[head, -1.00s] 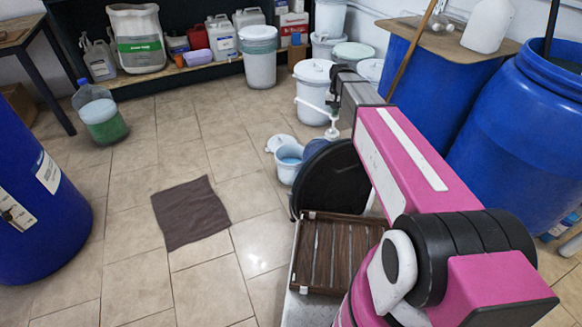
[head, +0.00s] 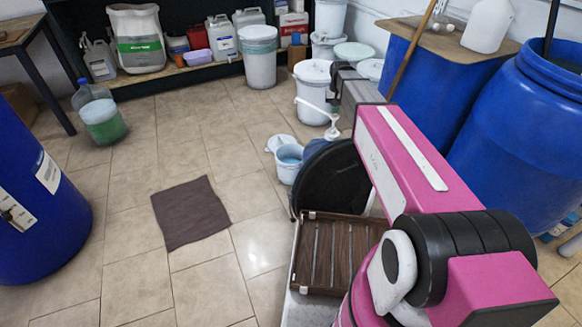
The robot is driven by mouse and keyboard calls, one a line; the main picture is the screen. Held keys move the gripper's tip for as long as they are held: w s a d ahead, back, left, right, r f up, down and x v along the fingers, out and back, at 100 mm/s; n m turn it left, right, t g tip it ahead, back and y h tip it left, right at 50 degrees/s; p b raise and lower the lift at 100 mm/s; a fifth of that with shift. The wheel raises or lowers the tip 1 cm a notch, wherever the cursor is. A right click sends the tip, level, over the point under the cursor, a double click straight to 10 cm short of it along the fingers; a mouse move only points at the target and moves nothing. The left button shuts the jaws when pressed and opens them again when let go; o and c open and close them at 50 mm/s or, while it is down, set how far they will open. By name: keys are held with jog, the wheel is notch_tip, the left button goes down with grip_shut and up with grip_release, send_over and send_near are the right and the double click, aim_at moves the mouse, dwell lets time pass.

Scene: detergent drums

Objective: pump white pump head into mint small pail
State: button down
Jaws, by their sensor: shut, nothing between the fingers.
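The white pump head (head: 332,131) shows near the end of my arm, in front of a white bucket. The mint small pail (head: 287,172) stands upright and open on the floor, left of and below the pump head in the picture, with blue showing inside. What the pump stands on is mostly hidden by my arm and a black disc.
A white bucket (head: 312,84) stands behind the pump. Large blue drums stand at the left (head: 35,215) and right (head: 515,130). A brown mat (head: 190,213) lies on open tiled floor.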

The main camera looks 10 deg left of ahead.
aim_at(334, 118)
jog(key=shift+f, duration=2.7)
jog(key=shift+r, duration=3.15)
